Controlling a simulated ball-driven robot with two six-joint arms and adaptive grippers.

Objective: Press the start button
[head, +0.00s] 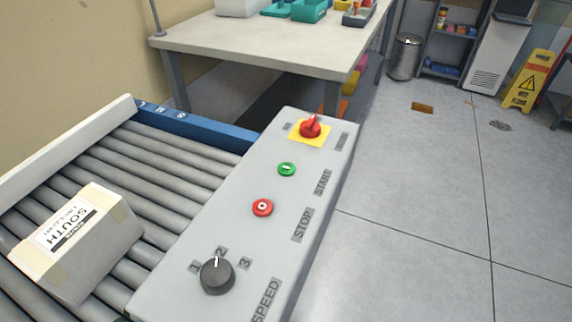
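The start button (287,169) is a small green round button with a white mark, on the grey sloped control panel (205,235). The word START is printed to its right. The red STOP button (262,208) is nearer on the same panel. A red rotary switch (311,127) on a yellow square is farther up the panel. The black speed knob (217,276) is at the near end, with its white pointer toward 2. Neither of my grippers is in view.
A box labelled SOUTH (112,221) sits on the roller conveyor (150,151) left of the panel. A table (270,42) with bins stands behind. A bin (405,57) and a yellow wet-floor sign (529,80) stand farther right. The floor right of the panel is mostly clear.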

